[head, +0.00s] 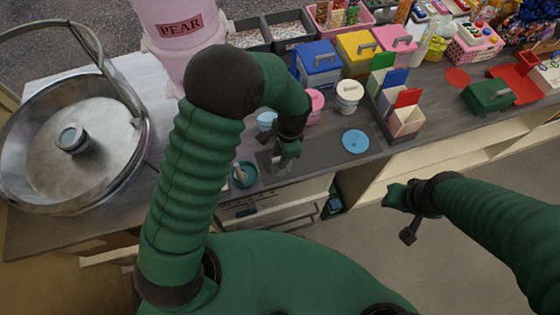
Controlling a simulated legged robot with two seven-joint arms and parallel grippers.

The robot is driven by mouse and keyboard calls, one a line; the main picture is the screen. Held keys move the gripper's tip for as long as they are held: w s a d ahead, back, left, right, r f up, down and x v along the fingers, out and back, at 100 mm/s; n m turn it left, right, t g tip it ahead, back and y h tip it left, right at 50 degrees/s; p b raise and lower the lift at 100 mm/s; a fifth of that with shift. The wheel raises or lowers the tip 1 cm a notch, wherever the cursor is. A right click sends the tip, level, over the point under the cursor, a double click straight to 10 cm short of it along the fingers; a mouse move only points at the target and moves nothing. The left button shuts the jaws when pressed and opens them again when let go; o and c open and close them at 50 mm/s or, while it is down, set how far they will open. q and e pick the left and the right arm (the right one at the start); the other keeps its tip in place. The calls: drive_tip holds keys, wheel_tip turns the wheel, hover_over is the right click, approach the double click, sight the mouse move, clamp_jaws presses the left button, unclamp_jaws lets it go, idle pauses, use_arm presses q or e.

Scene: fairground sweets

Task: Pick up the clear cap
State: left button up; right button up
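A small, clear, greyish piece that looks like the clear cap (279,167) is on the dark mat at the counter's front edge. My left gripper (284,153) points down right at it, and its fingers partly hide it. At this size I cannot tell whether the fingers touch the cap or are closed on it. My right gripper (401,214) is out over the floor in front of the counter, with its fingers spread apart and empty.
A teal bowl (244,174) stands left of the cap. A blue disc (355,141), a white tub (348,96) and a pink tub (314,106) are to the right and behind. The large metal pan (25,150) fills the left. Coloured boxes line the back.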

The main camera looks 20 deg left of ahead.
use_arm(q)
drive_tip(key=shift+a, duration=0.1)
drive_tip(key=c, duration=0.5)
drive_tip(key=shift+s+a, duration=0.1)
drive_tip(key=shift+a, duration=0.15)
clamp_jaws()
drive_tip(key=shift+a, duration=0.25)
drive_tip(key=shift+d, duration=0.1)
drive_tip(key=shift+d, duration=0.2)
